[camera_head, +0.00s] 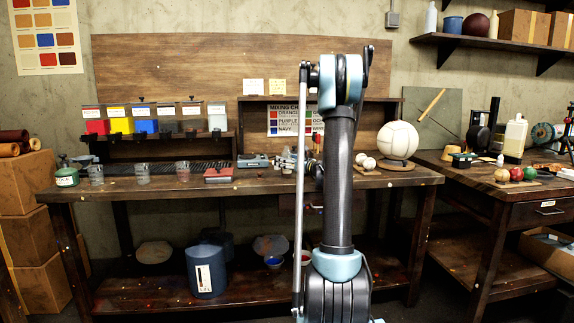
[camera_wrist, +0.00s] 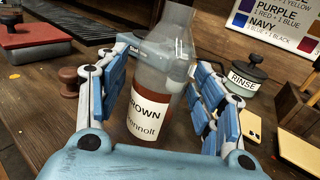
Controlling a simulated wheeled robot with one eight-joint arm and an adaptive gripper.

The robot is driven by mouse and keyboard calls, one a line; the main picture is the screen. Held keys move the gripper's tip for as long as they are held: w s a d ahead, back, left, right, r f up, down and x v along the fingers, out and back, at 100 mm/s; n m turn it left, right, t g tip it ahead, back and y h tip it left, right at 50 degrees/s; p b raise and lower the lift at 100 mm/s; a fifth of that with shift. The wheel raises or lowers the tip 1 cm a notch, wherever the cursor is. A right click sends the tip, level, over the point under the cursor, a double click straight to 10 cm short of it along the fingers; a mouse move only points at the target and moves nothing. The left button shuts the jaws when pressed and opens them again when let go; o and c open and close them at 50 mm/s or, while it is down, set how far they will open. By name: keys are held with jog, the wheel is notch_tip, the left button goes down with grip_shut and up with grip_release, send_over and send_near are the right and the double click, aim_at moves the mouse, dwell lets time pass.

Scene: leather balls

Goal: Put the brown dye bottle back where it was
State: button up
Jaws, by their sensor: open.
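The brown dye bottle (camera_wrist: 150,100) is clear with brown liquid and a white label reading "BROWN". In the wrist view it stands between the fingers of my gripper (camera_wrist: 162,72). The fingers are open, one on each side of it, with a visible gap at the left; contact on the right is hard to tell. The bottle looks upright, with its base hidden behind my gripper's palm. In the head view my gripper (camera_head: 290,161) is over the back workbench (camera_head: 130,187), largely hidden by my arm.
A lidded "RINSE" pot (camera_wrist: 246,76) stands right of the bottle. A grey device (camera_wrist: 128,44) is behind it, and a wooden knob (camera_wrist: 68,82) and red pad (camera_wrist: 36,36) are left. Colour containers (camera_head: 144,126) line the shelf, with glass beakers (camera_head: 142,174) below.

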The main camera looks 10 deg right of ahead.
jog(key=v, duration=1.2)
jog(key=shift+r, duration=0.1)
jog(key=s+a+f+n+g+h, duration=0.1)
jog(key=s+a+f+n+g, duration=0.25)
jog(key=s+a+n, duration=0.6)
jog(key=s+a+f+n+g+h, duration=0.1)
jog(key=s+a+f+n+g, duration=0.35)
jog(key=s, duration=0.75)
jog(key=s+d+f+n+g+h, duration=0.1)
jog(key=s+d+f+n+h, duration=0.1)
jog(key=s+n, duration=0.3)
jog(key=s+d+f+n+g+h, duration=0.2)
jog(key=s+f+n+h, duration=0.1)
jog(key=s, duration=0.8)
jog(key=s+d+f+n+g+h, duration=0.1)
jog(key=s+d+f+n+h, duration=0.2)
jog(key=s+f+n, duration=0.2)
jog(key=s+n, duration=0.2)
jog(key=s, duration=0.2)
jog(key=shift+g, duration=0.4)
